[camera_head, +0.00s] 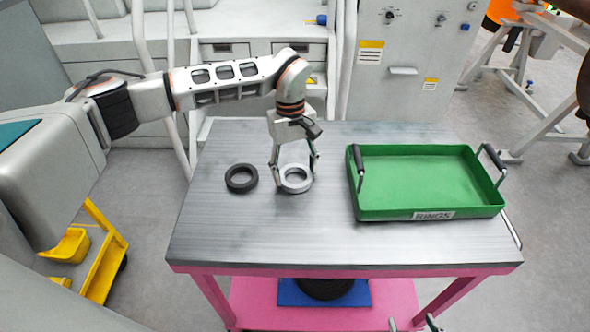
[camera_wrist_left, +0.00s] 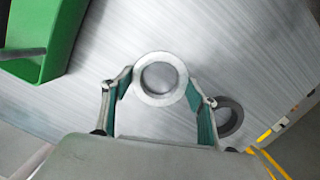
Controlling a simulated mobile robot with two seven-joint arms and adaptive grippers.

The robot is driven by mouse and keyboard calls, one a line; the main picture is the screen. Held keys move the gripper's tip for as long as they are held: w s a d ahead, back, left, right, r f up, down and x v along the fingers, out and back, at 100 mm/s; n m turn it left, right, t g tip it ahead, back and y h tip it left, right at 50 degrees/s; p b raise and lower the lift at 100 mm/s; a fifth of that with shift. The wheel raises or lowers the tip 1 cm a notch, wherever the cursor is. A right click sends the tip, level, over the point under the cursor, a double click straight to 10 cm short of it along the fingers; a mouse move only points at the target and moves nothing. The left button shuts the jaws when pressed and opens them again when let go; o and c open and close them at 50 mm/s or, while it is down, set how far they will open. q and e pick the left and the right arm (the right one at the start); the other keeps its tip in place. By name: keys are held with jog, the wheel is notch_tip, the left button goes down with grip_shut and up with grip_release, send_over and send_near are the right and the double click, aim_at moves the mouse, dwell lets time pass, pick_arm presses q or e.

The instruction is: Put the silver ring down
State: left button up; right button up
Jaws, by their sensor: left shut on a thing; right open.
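The silver ring (camera_head: 296,178) is at the middle of the metal table, between the fingers of my left gripper (camera_head: 294,172). It also shows in the left wrist view (camera_wrist_left: 160,78), with a fingertip against each side. The left gripper (camera_wrist_left: 160,92) is shut on the ring from above. The ring is at or very close to the table top; I cannot tell if it touches. My right gripper (camera_head: 412,324) shows only its fingertips at the bottom edge of the head view, apart and empty.
A dark ring (camera_head: 241,178) lies left of the silver one, also in the wrist view (camera_wrist_left: 229,117). A green tray (camera_head: 430,212) labelled RINGS, with black handles, stands empty on the right of the table (camera_head: 330,242). The table's front is bare.

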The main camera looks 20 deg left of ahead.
pick_arm(q)
jog(key=shift+f, duration=0.2)
jog(key=o, duration=1.1)
jog(key=shift+r, duration=0.1)
jog(key=r, duration=0.4)
jog(key=w+r, duration=0.1)
jog(key=r, duration=0.3)
jog(key=a+r, duration=0.1)
jog(key=r, duration=0.3)
jog(key=shift+w+a+b, duration=0.1)
jog(key=shift+w+b, duration=0.1)
jog(key=shift+b, duration=0.15)
